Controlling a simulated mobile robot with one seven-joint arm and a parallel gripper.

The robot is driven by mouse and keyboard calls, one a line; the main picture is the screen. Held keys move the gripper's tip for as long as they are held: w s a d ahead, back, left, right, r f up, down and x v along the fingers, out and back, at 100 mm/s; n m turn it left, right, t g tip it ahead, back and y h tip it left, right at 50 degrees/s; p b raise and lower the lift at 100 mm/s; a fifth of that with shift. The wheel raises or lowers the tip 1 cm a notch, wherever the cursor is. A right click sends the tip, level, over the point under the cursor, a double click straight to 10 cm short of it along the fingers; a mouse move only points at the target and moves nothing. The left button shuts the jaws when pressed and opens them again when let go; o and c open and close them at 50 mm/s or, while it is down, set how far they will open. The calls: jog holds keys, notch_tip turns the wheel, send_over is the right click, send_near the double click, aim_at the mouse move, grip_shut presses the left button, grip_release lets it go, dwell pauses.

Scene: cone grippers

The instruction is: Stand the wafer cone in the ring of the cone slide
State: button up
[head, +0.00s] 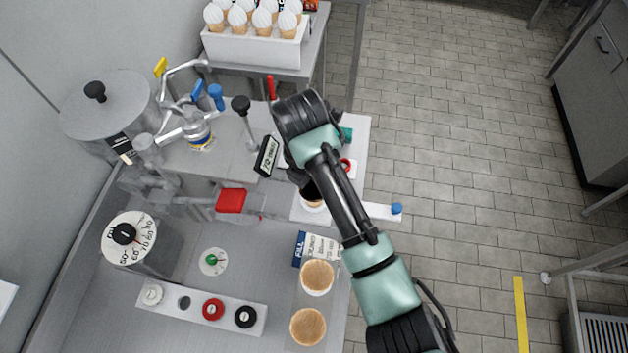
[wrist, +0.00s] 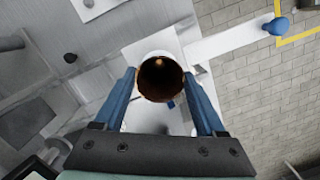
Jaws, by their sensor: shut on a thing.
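The wafer cone (wrist: 161,80) is between the blue fingers of my gripper (wrist: 160,75) in the wrist view, its brown open mouth facing the camera. In the head view the cone (head: 312,203) shows only in part beside my dark arm, over the white plate. My gripper is shut on it. The cone slide (wrist: 225,42) is a white bar with a blue knob; in the head view it (head: 372,210) reaches out to the right below the cone. The ring is hidden behind the cone and arm, so I cannot tell whether the cone's tip is in it.
A white rack (head: 255,50) of several filled cones stands at the back. Levers, a red block (head: 231,200) and a lidded pot (head: 105,103) crowd the left.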

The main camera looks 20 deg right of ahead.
jog(key=shift+f, duration=0.45)
jog(key=o, duration=0.8)
jog(key=shift+r, duration=0.1)
notch_tip(320, 180, up, 13)
jog(key=a+p, duration=0.1)
jog(key=p, duration=0.3)
jog(key=shift+s+a, duration=0.25)
jog(key=shift+s, duration=0.1)
